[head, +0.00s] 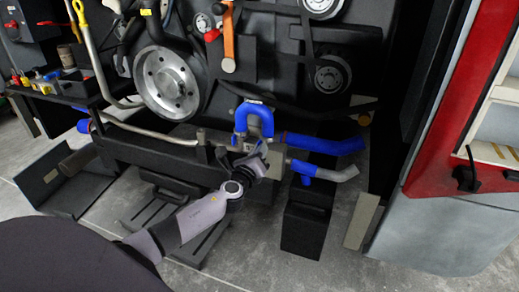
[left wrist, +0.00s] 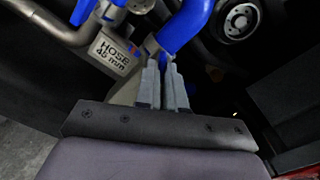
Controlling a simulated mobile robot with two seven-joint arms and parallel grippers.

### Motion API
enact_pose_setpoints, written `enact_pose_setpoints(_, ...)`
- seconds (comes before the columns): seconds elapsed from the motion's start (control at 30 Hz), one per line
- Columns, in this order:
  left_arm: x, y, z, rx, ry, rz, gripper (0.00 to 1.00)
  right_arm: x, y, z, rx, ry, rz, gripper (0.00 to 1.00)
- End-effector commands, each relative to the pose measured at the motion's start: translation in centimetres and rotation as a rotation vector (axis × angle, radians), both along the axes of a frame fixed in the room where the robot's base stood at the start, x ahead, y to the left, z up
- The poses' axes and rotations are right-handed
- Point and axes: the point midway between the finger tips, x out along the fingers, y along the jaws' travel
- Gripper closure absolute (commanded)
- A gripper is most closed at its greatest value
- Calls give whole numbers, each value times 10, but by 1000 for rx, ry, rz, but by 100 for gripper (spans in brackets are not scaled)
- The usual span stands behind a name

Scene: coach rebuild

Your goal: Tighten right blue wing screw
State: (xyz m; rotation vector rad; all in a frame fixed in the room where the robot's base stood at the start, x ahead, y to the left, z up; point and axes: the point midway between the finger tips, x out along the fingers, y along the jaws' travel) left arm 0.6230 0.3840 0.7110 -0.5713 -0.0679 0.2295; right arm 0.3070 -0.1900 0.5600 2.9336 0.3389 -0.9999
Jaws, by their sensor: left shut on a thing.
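My left gripper (head: 262,158) reaches to the engine's lower front, just below a blue curved hose (head: 254,117). In the left wrist view the fingers (left wrist: 162,66) are nearly together, close under the blue hose (left wrist: 187,28). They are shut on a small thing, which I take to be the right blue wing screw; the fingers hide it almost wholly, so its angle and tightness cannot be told. A patch of blue shows just right of the fingers. My right gripper is not in view.
A plate marked "HOSE 45 mm" (left wrist: 113,52) is left of the fingers. Another blue hose (head: 325,144) and a bent pipe (head: 325,171) lie to the right, above a dark box (head: 306,228). A tool shelf (head: 75,87) stands at left, a red-framed cabinet (head: 450,110) at right.

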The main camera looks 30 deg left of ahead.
Motion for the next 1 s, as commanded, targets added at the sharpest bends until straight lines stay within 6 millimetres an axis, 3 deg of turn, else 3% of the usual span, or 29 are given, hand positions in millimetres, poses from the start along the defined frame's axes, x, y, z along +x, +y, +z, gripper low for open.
enact_pose_setpoints(0.4, -1, 1, -1, 279, 71, 0, 100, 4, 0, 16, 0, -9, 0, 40)
enact_pose_setpoints(1.0, -1, 1, -2, 368, 91, 0, 100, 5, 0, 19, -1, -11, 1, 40)
